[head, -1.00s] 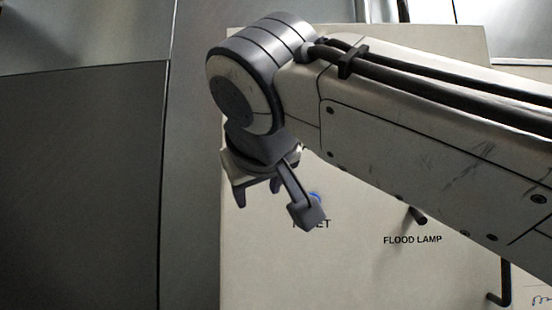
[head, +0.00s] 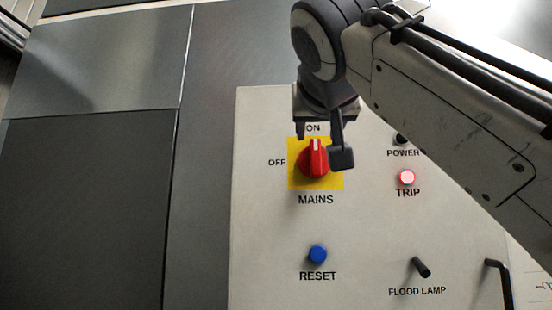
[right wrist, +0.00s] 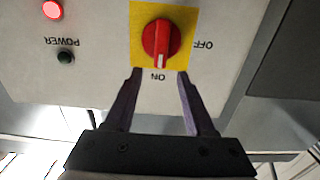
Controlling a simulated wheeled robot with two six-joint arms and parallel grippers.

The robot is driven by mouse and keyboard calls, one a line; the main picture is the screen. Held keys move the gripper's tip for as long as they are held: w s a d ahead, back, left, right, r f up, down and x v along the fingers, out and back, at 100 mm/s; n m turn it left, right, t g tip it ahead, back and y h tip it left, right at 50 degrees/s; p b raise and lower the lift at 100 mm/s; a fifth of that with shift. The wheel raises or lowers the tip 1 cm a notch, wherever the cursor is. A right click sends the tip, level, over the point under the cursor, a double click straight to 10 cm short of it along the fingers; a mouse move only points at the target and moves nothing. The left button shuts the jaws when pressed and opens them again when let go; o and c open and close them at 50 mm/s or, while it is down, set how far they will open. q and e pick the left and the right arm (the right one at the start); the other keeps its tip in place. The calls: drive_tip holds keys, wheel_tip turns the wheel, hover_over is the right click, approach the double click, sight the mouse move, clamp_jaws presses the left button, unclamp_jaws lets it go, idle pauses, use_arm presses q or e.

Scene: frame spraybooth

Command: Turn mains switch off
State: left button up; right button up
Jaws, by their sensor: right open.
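The red mains switch (head: 314,162) is a rotary knob on a yellow plate (head: 296,181) on the pale panel. Its white mark points to ON; OFF is printed at its left in the head view. My right gripper (head: 317,130) is at the ON side of the knob, and a dark part of my wrist overlaps the plate's right edge. In the right wrist view, the open fingers (right wrist: 159,74) point at the red knob (right wrist: 161,38), which lies just beyond their tips. Nothing is between them. My left gripper is not in view.
The pale panel (head: 262,225) also carries a lit red TRIP lamp (head: 407,177), a dark POWER lamp (right wrist: 66,58), a blue RESET button (head: 318,254), a FLOOD LAMP toggle (head: 421,267) and a black handle (head: 501,280). Dark grey wall panels (head: 90,200) stand at the left.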

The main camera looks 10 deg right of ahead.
sight(316, 143)
drive_tip(key=p+x, duration=0.1)
drive_tip(key=x, duration=0.3)
drive_tip(key=shift+w+d+r, duration=0.1)
drive_tip(key=shift+w+d, duration=0.1)
drive_tip(key=shift+w, duration=0.05)
drive_tip(key=shift+w+d+p, duration=0.15)
drive_tip(key=shift+w+p, duration=0.25)
drive_tip(key=shift+w, duration=0.3)
